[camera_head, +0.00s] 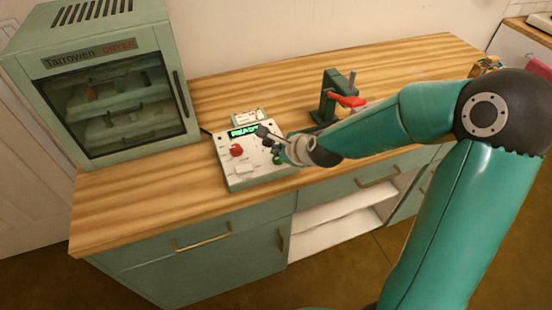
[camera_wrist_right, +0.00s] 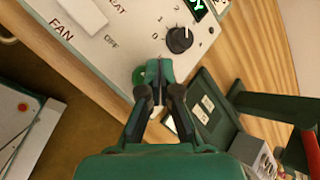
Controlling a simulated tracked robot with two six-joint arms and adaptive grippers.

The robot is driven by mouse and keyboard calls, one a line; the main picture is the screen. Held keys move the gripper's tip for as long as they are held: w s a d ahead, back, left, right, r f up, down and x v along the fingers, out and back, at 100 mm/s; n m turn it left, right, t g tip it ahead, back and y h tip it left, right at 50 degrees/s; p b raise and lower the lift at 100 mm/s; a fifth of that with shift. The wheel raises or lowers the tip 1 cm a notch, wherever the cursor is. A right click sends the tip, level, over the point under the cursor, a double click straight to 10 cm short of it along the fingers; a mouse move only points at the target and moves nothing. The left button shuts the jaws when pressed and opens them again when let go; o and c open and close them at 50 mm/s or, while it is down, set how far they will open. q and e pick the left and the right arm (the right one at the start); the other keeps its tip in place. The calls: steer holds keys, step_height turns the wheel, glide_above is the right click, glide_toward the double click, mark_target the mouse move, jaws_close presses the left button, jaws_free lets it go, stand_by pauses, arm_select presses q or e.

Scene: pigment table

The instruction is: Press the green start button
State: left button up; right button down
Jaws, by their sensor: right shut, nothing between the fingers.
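The control box (camera_head: 233,178) is white and sits on the wooden counter, with a lit green display (camera_head: 243,132). In the right wrist view the round green button (camera_wrist_right: 139,77) is on the panel near its edge, partly covered by my fingertips. My right gripper (camera_wrist_right: 157,90) is shut and empty, its tips right at the button's side. I cannot tell whether they touch it. In the head view my right gripper (camera_head: 277,152) is over the box's right side and hides the button area. My left gripper is not in view.
A black knob (camera_wrist_right: 180,40) is close to the fingertips. A red button (camera_head: 236,151) and a white switch (camera_head: 245,169) are on the box's left and front. A green dryer cabinet (camera_head: 180,95) stands left. A dark green stand with a red part (camera_head: 347,101) is behind my arm.

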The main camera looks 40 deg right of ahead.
steer(key=shift+f, duration=0.1)
stand_by(0.7)
steer(key=shift+f+b, duration=0.3)
steer(key=shift+b, duration=0.25)
steer(key=shift+f+b, duration=0.5)
steer(key=shift+b, duration=0.1)
stand_by(0.6)
steer(key=shift+r, duration=0.1)
steer(key=shift+r+p, duration=0.8)
steer(key=shift+r, duration=0.05)
step_height(320, 180, up, 5)
steer(key=p, duration=0.4)
steer(key=shift+p, duration=0.3)
stand_by(0.5)
